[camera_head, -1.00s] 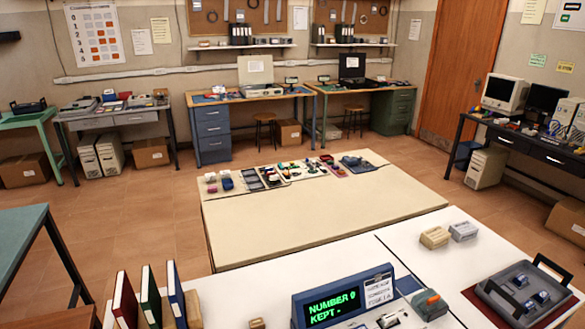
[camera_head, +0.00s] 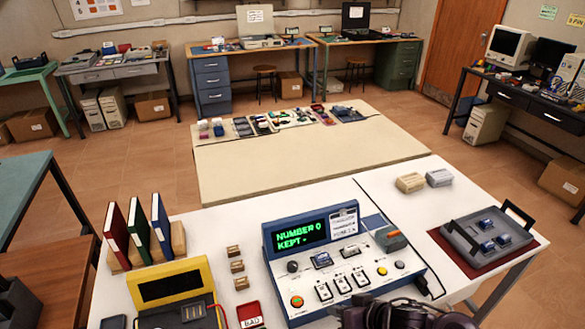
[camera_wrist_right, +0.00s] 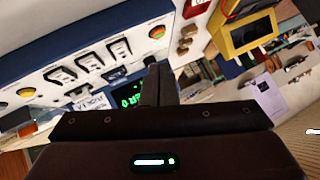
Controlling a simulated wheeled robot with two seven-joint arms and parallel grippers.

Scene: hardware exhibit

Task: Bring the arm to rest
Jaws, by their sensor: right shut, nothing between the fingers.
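My right gripper (camera_head: 388,315) shows at the bottom edge of the head view, dark and partly cut off, in front of the blue and white console. In the right wrist view its fingers (camera_wrist_right: 158,82) are together with nothing between them. The console (camera_head: 345,262) has a green-lit screen reading "NUMBER 0 KEPT", and it also shows in the right wrist view (camera_wrist_right: 75,50). My left gripper is not in view.
A grey tray (camera_head: 462,238) with small blue parts sits on a dark red mat at right. A yellow-framed device (camera_head: 200,268), upright binders (camera_head: 115,235) and a red "BAD" bin (camera_head: 248,311) stand at left. The cream table (camera_head: 300,165) beyond has a clear middle.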

